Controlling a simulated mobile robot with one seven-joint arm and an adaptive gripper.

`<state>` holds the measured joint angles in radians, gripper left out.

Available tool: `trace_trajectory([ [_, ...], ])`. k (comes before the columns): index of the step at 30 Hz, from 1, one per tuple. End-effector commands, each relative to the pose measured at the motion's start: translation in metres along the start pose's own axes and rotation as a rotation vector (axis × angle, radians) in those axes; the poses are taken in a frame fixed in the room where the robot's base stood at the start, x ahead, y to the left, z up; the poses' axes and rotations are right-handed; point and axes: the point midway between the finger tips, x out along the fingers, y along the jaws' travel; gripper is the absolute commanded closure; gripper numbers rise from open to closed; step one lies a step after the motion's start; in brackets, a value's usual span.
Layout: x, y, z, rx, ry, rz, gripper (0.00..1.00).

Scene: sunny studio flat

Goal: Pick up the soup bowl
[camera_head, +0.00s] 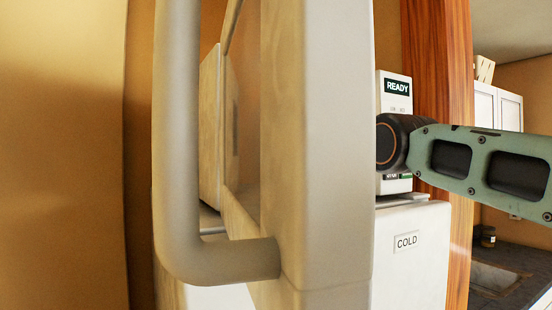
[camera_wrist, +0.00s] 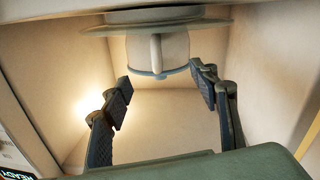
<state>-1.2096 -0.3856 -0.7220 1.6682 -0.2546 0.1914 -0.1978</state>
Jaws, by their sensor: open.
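A pale round vessel with an upright handle and a bluish rim, which looks like the soup bowl (camera_wrist: 174,52), shows at the top middle of the wrist view. That view is upside down. The bowl stands on a round grey plate (camera_wrist: 215,27) inside a light-walled compartment, its handle facing the camera. My gripper (camera_wrist: 162,80) is open and empty, with one finger towards each side of the bowl. I see no finger touching it; the exact depth is hard to tell. In the head view the bowl and my gripper are hidden.
A large pale door (camera_head: 318,150) with a thick bar handle (camera_head: 178,130) fills the head view's middle. Behind it stand a READY panel (camera_head: 397,84) and a white COLD unit (camera_head: 412,260). Compartment walls (camera_wrist: 265,70) enclose my gripper closely. A wooden post (camera_head: 446,60) stands near my arm.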

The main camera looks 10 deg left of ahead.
Motion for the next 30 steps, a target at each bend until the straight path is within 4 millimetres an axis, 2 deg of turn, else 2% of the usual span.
trace_trajectory([
  [15, 0.044, 0.000, 0.001, 0.000, -0.001, -0.004, 0.45],
  [28, 0.050, 0.002, 0.002, 0.000, 0.000, 0.000, 0.45],
  [30, 0.050, 0.002, 0.002, 0.000, 0.000, 0.000, 0.53],
])
